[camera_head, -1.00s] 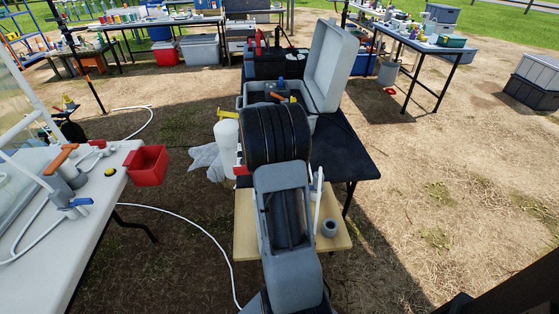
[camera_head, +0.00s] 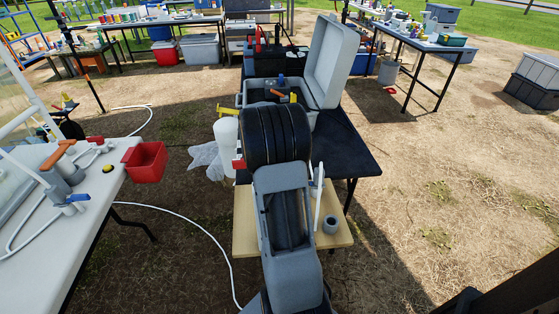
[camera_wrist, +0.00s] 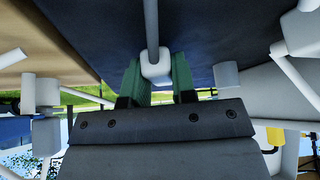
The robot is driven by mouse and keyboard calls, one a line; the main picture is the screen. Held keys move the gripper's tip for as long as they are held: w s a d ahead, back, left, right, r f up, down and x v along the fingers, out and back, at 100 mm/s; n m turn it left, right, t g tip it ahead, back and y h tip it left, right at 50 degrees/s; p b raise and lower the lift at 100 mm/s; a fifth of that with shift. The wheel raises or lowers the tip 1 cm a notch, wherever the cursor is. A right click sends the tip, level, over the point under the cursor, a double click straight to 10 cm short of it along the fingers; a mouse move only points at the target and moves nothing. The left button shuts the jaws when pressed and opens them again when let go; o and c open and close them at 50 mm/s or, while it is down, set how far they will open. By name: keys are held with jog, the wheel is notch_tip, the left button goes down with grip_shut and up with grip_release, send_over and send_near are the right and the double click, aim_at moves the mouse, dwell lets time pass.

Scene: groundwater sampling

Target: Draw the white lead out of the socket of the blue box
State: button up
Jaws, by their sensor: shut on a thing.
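In the wrist view my gripper (camera_wrist: 157,88) shows two green finger pads, closed on a white block-shaped end (camera_wrist: 156,66) of the white lead. The thin pale lead (camera_wrist: 152,22) runs from this block up to the top of the picture, across a dark blue surface. I cannot tell whether that surface belongs to the blue box or the table. In the head view my own arm hides the gripper and the held end. I cannot make out the blue box or its socket for sure.
An open grey case (camera_head: 328,75) stands on a dark table (camera_head: 345,150) beyond my arm. A black unit (camera_head: 280,62) with red parts is behind it. A white table (camera_head: 50,235) with a red bin (camera_head: 145,162) is at left. Open ground lies at right.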

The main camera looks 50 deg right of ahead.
jog(key=shift+s+f, duration=0.1)
jog(key=shift+f, duration=0.35)
jog(key=shift+a+f+b, duration=0.15)
jog(key=shift+f+b, duration=0.1)
jog(key=shift+b, duration=0.1)
jog(key=o, duration=1)
jog(key=shift+f, duration=0.1)
jog(key=v, duration=0.5)
jog(key=p+v, duration=0.1)
jog(key=v, duration=0.4)
jog(key=d+p+v, duration=0.1)
jog(key=v, duration=0.4)
jog(key=shift+r, duration=0.35)
